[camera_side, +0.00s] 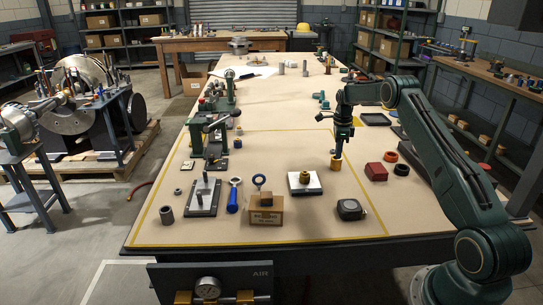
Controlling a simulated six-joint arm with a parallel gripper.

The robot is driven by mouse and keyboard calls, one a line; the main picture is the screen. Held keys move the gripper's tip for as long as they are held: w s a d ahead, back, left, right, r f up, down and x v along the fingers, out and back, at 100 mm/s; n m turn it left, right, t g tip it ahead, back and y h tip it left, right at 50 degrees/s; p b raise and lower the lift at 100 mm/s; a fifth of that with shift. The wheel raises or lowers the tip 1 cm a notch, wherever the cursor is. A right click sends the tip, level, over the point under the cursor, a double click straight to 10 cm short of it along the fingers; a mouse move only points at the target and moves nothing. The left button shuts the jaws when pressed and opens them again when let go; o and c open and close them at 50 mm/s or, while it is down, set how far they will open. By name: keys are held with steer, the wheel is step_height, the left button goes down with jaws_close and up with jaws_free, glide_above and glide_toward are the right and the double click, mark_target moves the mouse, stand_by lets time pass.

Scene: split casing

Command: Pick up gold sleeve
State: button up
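A short gold cylinder (336,164), which looks like the gold sleeve, stands upright on the tan table top right of centre. My gripper (338,153) points straight down directly over it, with its tips at or just above the sleeve's top. The fingers are small and dark here, so I cannot tell whether they are open or shut, or whether they touch the sleeve. A second brass-coloured piece (304,177) sits on a white-topped block (297,187) to the left of my gripper.
A red block (376,171), a black ring (401,170) and an orange ring (390,156) lie to the right. A tape measure (350,210) and a small wooden box (266,213) are nearer the front. A blue-handled tool (233,197) lies left. Bare table surrounds the sleeve.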

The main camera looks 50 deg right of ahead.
mark_target(337, 161)
steer(key=shift+f, duration=0.15)
steer(key=shift+f, duration=2.5)
steer(key=shift+c, duration=0.2)
jaws_close()
steer(key=shift+r, duration=0.1)
steer(key=shift+r, duration=0.1)
step_height(337, 161, up, 20)
steer(key=shift+a, duration=0.15)
